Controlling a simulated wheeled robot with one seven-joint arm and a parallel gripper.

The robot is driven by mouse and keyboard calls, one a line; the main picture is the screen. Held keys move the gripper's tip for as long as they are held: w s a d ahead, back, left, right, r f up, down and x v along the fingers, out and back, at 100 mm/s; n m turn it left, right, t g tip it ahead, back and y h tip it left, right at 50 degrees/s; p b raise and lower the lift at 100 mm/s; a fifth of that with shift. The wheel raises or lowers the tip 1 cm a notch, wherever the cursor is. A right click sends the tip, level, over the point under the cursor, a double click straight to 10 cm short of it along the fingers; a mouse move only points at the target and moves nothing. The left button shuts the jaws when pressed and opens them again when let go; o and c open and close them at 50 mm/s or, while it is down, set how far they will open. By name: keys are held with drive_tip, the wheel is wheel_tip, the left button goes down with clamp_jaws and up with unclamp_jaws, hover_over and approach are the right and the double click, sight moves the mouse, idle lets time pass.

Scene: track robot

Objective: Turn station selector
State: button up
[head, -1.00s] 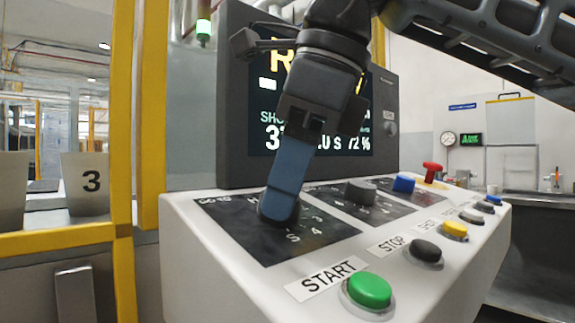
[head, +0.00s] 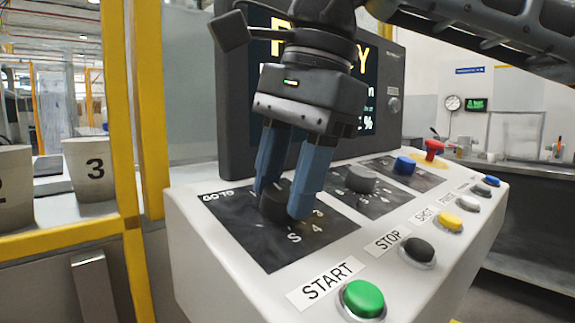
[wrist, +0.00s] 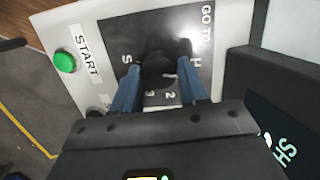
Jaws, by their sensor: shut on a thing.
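The station selector is a dark round knob (head: 272,207) on the black GO TO plate (head: 240,225) of the white console. The letter S and the numbers 3 and 4 show beside it in the head view. My gripper (head: 282,200) points down at the knob, with one blue finger on each side, shut on it. In the wrist view the knob (wrist: 158,70) sits between the two finger tips, with S, H, 2 and 3 around it. The knob's pointer direction is hard to make out.
A second grey knob (head: 361,179) and a blue button (head: 404,165) lie to the right. A green START button (head: 363,298) and a black STOP button (head: 419,250) line the front edge. A red button (head: 434,149) is at the far end. A screen (head: 380,100) stands behind my gripper.

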drive_tip(key=shift+n, duration=0.8)
drive_tip(key=shift+p, duration=0.3)
drive_tip(key=o, duration=1.1)
drive_tip(key=shift+c, duration=0.2)
drive_tip(key=p+v, duration=0.1)
drive_tip(key=v, duration=0.6)
drive_tip(key=shift+r, duration=0.4)
